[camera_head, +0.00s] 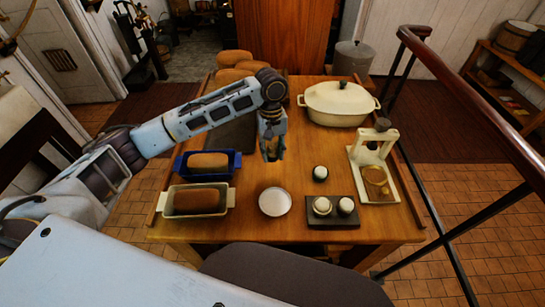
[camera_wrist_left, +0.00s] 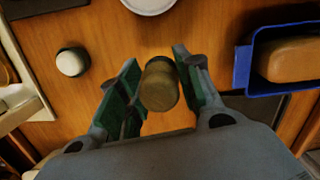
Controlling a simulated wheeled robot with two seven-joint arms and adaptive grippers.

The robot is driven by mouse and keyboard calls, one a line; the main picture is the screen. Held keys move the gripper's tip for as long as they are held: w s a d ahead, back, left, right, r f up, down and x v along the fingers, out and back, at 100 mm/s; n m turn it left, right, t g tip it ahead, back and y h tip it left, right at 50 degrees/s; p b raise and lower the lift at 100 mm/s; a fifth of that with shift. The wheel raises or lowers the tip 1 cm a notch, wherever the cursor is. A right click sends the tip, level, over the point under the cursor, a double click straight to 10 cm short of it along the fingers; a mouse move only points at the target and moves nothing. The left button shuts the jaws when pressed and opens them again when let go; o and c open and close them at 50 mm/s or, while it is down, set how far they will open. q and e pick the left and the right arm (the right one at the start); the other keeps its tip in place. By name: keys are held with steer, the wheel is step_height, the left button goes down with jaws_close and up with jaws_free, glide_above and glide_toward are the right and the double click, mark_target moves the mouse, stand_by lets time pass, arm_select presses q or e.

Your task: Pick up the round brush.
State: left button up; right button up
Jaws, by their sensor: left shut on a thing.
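The round brush (camera_wrist_left: 159,86) shows in the left wrist view as a short brown cylinder with a rounded end, between the two green-padded fingers of my left gripper (camera_wrist_left: 154,88). The gripper is shut on it. In the head view my left gripper (camera_head: 271,150) points down over the middle of the wooden table (camera_head: 300,170), and its fingers mostly hide the brush. I cannot tell how far the brush is from the tabletop. My right gripper is not in view.
Loaves in a blue pan (camera_head: 184,166) and a cream pan (camera_head: 172,207) stand at left. A white bowl (camera_head: 275,202) is in front, a dark egg tray (camera_head: 333,222) right of it. A cream pot (camera_head: 338,104) and a press (camera_head: 393,180) stand at right.

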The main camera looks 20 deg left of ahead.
arm_select(q)
steer(key=shift+r, duration=0.3)
steer(key=o, duration=0.3)
steer(key=shift+c, duration=1.2)
